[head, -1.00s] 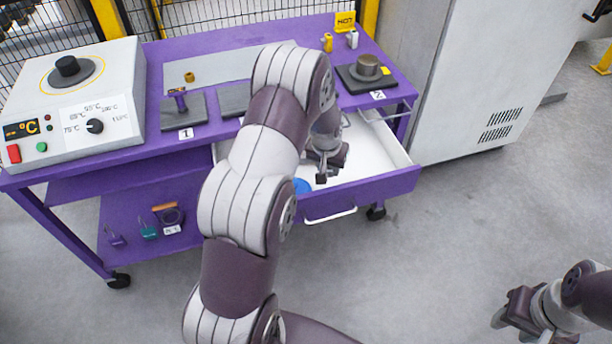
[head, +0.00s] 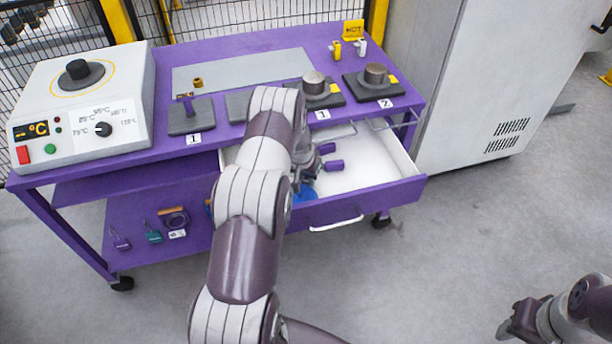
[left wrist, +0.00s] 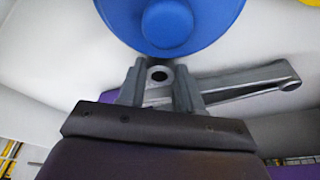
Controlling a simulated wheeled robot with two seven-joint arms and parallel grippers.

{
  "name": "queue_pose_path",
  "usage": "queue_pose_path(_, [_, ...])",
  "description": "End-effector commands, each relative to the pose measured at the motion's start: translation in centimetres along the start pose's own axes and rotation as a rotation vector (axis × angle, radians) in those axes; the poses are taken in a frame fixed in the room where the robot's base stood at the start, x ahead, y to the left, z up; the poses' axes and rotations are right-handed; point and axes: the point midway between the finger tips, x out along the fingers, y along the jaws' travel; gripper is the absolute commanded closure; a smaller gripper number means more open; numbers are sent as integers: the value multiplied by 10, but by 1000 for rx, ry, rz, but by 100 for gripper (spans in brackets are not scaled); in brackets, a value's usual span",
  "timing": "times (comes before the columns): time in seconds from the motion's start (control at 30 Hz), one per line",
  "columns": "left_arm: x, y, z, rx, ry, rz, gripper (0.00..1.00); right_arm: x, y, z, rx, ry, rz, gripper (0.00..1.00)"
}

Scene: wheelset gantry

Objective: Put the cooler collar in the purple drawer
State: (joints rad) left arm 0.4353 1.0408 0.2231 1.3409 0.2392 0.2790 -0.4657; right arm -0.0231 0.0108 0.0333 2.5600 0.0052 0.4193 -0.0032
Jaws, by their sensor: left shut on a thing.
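Two grey metal collars sit on dark pads at the bench's back right, one by label 1 (head: 314,84) and one by label 2 (head: 376,74). I cannot tell which is cooler. The purple drawer (head: 400,190) is pulled open, with a white inside. My left gripper (head: 304,172) is low in the drawer, partly hidden by my arm. In the left wrist view its fingers (left wrist: 160,80) are shut on a grey metal piece with a hole. A blue round thing (left wrist: 170,22) lies just beyond the fingertips; it also shows in the drawer (head: 305,194). My right gripper (head: 512,322) is far from the bench.
A white heater box (head: 85,105) stands on the bench's left. A yellow HOT sign (head: 353,30) and small yellow and white items stand at the back. A tall grey cabinet (head: 490,80) stands at right.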

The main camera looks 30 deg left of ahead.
Motion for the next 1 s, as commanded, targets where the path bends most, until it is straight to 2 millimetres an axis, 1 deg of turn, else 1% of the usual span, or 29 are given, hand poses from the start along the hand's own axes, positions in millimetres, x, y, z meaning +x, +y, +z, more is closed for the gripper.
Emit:
queue_pose_path(0.07, [4, 0, 1, 0, 0, 0, 96, 4, 0, 0, 0, 0, 0, 57])
queue_pose_path(0.1, [3, 0, 1, 0, 0, 0, 56, 3, 0, 0, 0, 0, 0, 57])
queue_pose_path(0.13, [2, 0, 1, 0, 0, 0, 46, 2, 0, 0, 0, 0, 0, 57])
queue_pose_path(0.17, [2, 0, 1, 0, 0, 0, 40, 2, 0, 0, 0, 0, 0, 57])
queue_pose_path(0.43, [1, 0, 0, 0, 0, 0, 40, 2, 0, 0, 0, 0, 0, 57])
queue_pose_path(0.5, [-4, 0, -1, 0, 0, 0, 40, -4, 0, 0, 0, 0, 0, 57])
queue_pose_path(0.57, [-9, 0, -2, 0, 2, -1, 40, -1, 0, 0, 0, 0, 0, 57])
queue_pose_path(0.67, [-29, 0, -2, 0, 3, -1, 40, -2, 0, 0, 0, 0, 0, 57])
queue_pose_path(0.9, [-91, 0, -1, 0, 3, -1, 40, -4, 0, 0, 0, 0, 0, 57])
queue_pose_path(1.0, [-108, 0, -1, 0, 2, 0, 40, -5, 0, 0, 0, 0, 0, 57])
